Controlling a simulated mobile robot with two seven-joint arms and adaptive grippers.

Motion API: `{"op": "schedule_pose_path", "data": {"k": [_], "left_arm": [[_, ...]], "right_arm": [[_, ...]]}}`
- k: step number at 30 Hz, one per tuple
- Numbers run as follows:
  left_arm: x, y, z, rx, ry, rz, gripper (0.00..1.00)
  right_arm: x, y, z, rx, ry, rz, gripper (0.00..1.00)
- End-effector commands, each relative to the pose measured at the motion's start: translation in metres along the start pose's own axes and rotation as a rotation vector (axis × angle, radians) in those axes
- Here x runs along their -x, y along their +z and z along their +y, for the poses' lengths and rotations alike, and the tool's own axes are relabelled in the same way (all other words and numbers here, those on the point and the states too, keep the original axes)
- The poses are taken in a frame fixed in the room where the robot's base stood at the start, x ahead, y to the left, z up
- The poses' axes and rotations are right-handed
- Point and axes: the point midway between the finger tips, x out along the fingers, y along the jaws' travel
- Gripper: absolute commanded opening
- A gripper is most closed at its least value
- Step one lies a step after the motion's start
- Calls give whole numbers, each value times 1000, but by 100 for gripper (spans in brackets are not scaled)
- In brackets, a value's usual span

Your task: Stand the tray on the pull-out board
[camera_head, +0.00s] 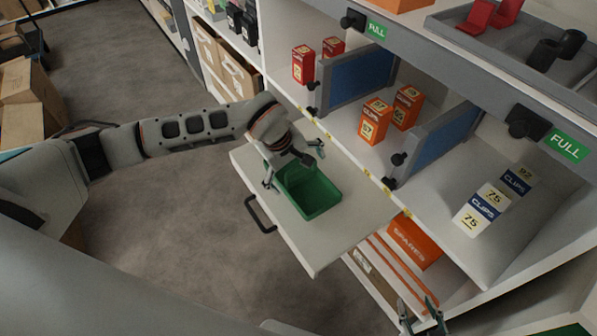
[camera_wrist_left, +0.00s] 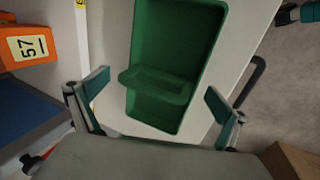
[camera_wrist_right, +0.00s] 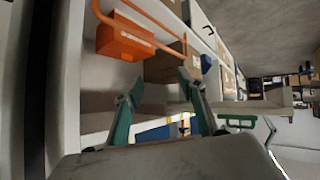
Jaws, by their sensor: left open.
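The green tray (camera_head: 312,190) sits on the white pull-out board (camera_head: 318,247), with its open side up. My left gripper (camera_head: 293,165) is at the tray's far-left end, open, with one finger out to each side. The left wrist view shows the tray (camera_wrist_left: 178,60) between the open fingers (camera_wrist_left: 157,95), with a gap to each finger. A raised green loop or bar on the tray lies between the fingertips. My right gripper (camera_head: 420,315) is low at the picture's bottom right; the right wrist view shows its fingers (camera_wrist_right: 160,84) apart and empty.
The board has a dark handle (camera_head: 260,215) on its front edge. Behind it, shelf bays hold orange boxes (camera_head: 374,120), red boxes (camera_head: 303,64) and blue dividers (camera_head: 358,74). An orange bin (camera_head: 412,243) sits below. The board's front right part is clear.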

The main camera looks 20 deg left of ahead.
Motion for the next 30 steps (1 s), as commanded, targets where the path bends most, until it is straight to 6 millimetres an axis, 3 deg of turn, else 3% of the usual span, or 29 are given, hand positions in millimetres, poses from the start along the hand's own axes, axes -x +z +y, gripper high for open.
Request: {"op": "schedule_pose_path", "data": {"k": [8, 18, 30], "left_arm": [[50, -2, 2, -2, 5, 5, 100], [107, -1, 1, -1, 3, 3, 100], [118, 0, 0, 1, 0, 0, 100]], "right_arm": [[4, -9, 1, -5, -1, 8, 40], [8, 0, -6, -14, -13, -11, 40], [8, -4, -5, -15, -11, -4, 40]]}}
